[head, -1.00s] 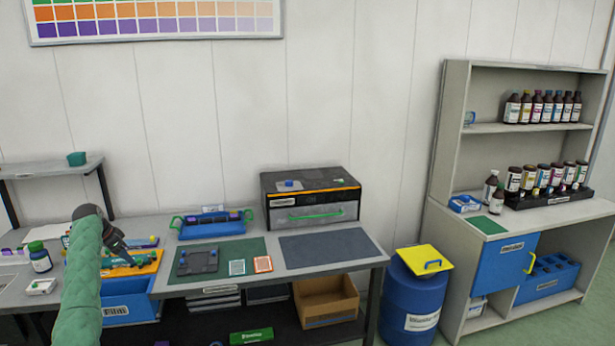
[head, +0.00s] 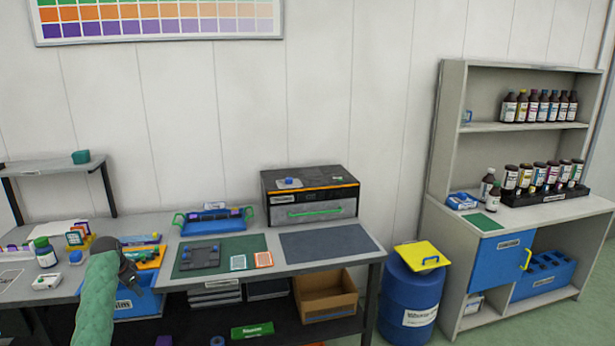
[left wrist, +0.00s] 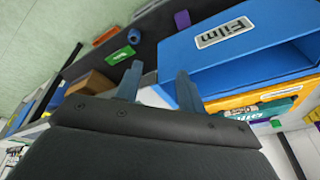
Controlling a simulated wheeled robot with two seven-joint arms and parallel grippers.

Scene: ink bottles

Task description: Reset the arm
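My left arm, in a green sleeve, comes up from the lower left in the head view. Its dark gripper (head: 131,275) is beside the front edge of the left workbench (head: 217,284), in front of the blue film bin (head: 125,304). In the left wrist view, the two grey fingers of the left gripper (left wrist: 157,84) stand apart with nothing between them. The blue bin also shows there (left wrist: 262,62), close beyond the fingers. I cannot tell whether they touch it. My right gripper is in neither view.
An orange tray (head: 151,262), a bottle with a green cap (head: 45,254) and a blue tray (head: 213,231) are on the bench. Ink bottles (head: 540,177) stand in a rack on the right cabinet. A blue drum (head: 408,301) stands between bench and cabinet. The dark grey mat (head: 328,243) is clear.

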